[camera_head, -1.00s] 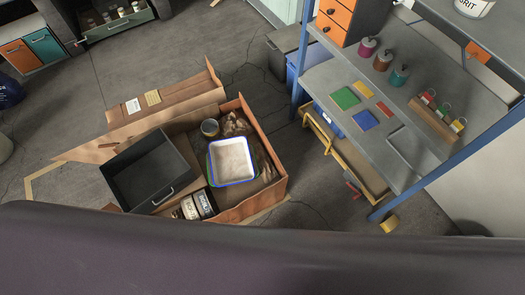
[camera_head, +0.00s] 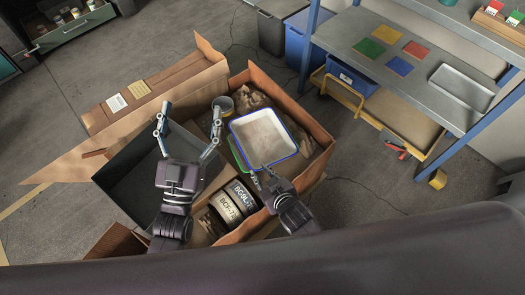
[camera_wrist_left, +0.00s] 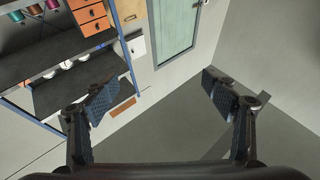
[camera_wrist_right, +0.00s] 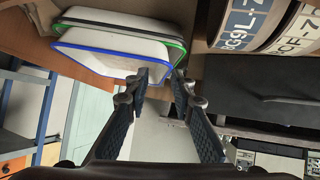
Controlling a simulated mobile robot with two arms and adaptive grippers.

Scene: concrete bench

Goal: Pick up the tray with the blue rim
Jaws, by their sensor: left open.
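The white tray with the blue rim (camera_head: 264,138) lies in the open cardboard box, on top of a green-rimmed tray (camera_head: 238,152). My right gripper (camera_head: 264,174) is at its near corner. In the right wrist view the blue-rimmed tray (camera_wrist_right: 110,66) lies at the top, by the fingertips of my right gripper (camera_wrist_right: 166,76). Those fingers are partly closed with a narrow gap; whether they hold the rim cannot be told. My left gripper (camera_head: 188,122) is open and empty above the dark bin, left of the tray; its spread fingers also show in the left wrist view (camera_wrist_left: 160,92).

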